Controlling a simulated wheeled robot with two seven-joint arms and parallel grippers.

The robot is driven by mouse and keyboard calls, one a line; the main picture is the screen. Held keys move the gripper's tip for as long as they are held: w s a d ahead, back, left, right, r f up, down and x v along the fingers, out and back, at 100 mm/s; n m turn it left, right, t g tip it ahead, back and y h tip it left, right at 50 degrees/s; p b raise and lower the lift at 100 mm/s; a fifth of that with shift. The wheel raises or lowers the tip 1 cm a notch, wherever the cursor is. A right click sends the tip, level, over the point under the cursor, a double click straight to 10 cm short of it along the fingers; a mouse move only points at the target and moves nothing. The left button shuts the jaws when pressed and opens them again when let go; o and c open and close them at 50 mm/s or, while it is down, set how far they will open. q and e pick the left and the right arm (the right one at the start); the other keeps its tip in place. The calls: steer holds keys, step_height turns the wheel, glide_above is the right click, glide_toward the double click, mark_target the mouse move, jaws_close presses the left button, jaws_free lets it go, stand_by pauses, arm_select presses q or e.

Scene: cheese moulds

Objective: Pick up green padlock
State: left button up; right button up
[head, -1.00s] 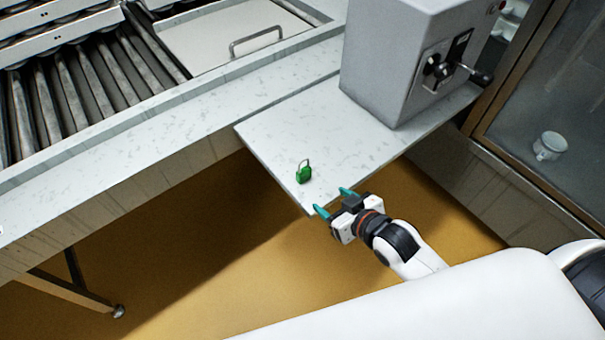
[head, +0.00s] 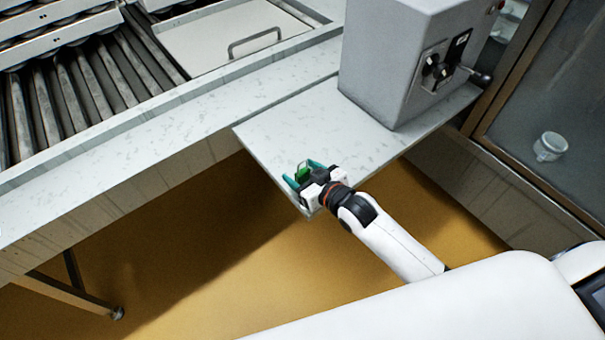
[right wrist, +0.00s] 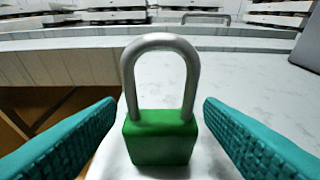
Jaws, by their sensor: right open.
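The green padlock (head: 303,172) with a grey shackle stands upright on the pale shelf (head: 290,125), near its front corner. In the right wrist view the padlock (right wrist: 161,135) is centred between the two teal fingers, with a gap on each side. My right gripper (head: 304,172) is open around it, and its fingers do not touch it. In the head view the gripper hides the lower part of the padlock. My left gripper is not in view.
A grey machine box (head: 400,65) with a knob and lever stands on the shelf behind and to the right. A long pale counter (head: 130,140) with rollers (head: 75,90) runs along the left. The shelf between padlock and box is clear.

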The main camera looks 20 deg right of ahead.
steer(key=shift+x, duration=1.1)
steer(key=shift+c, duration=0.2)
steer(key=c, duration=1.1)
steer(key=shift+o, duration=0.2)
steer(key=s+d+r+m+h+p, duration=0.2)
steer(key=s+r, duration=0.1)
steer(key=r, duration=0.7)
steer(key=s+d+r+m+h+p, duration=0.2)
steer(key=s+r, duration=0.2)
steer(key=r, duration=0.7)
steer(key=shift+d+r+t+h, duration=0.2)
steer(key=shift+d+t+h, duration=0.15)
steer(key=shift+t+h, duration=0.05)
steer(key=shift+s, duration=0.1)
